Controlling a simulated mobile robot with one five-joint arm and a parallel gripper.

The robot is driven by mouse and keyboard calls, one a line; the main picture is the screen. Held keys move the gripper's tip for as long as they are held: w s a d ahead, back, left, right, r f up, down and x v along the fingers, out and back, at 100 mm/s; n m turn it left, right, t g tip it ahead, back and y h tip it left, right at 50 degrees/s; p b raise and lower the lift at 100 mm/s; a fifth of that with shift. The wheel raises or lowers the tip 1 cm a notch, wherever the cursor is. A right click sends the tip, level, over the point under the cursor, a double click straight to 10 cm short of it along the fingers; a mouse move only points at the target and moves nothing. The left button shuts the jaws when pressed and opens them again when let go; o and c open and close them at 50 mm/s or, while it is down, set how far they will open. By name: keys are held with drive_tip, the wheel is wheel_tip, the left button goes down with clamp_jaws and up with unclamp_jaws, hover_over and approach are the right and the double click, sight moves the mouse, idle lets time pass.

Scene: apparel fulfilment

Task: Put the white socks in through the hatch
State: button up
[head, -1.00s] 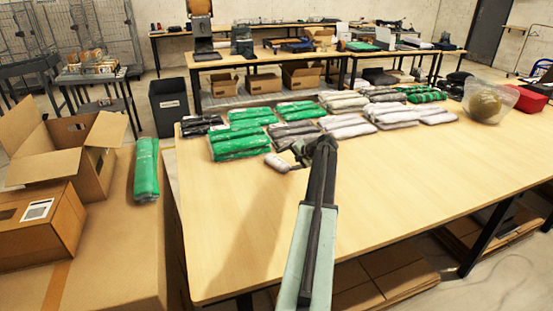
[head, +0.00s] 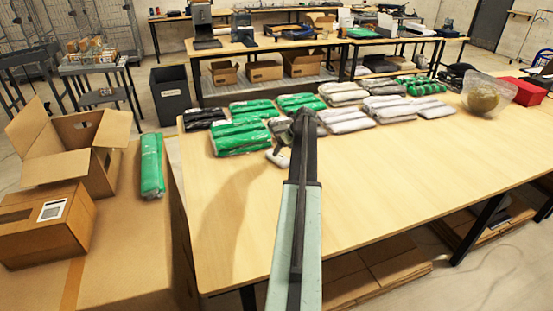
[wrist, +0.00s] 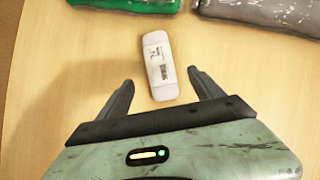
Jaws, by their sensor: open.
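A small white bundle with a printed label (wrist: 160,66), which I take to be the white socks, lies on the wooden table. In the head view the white bundle (head: 279,160) is partly hidden by my arm. My gripper (wrist: 162,88) is open and empty in the wrist view. Its two fingers point toward the bundle, one on either side of its near end, with gaps between. In the head view my gripper (head: 300,130) is over the table, near the green packs. I cannot make out a hatch in either view.
Green packs (head: 240,139) and grey-white packs (head: 345,122) lie just behind the bundle. An open cardboard box (head: 98,160) and a closed box (head: 45,228) stand at left, beside a green pack (head: 152,165). The table's front area (head: 400,195) is clear.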

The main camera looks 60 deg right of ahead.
sight(279, 156)
drive_tip(key=b+x, duration=0.6)
drive_tip(key=x, duration=0.2)
drive_tip(key=shift+s, duration=0.1)
drive_tip(key=shift+r, duration=0.15)
drive_tip(key=c, duration=1.6)
drive_tip(key=shift+r, duration=0.15)
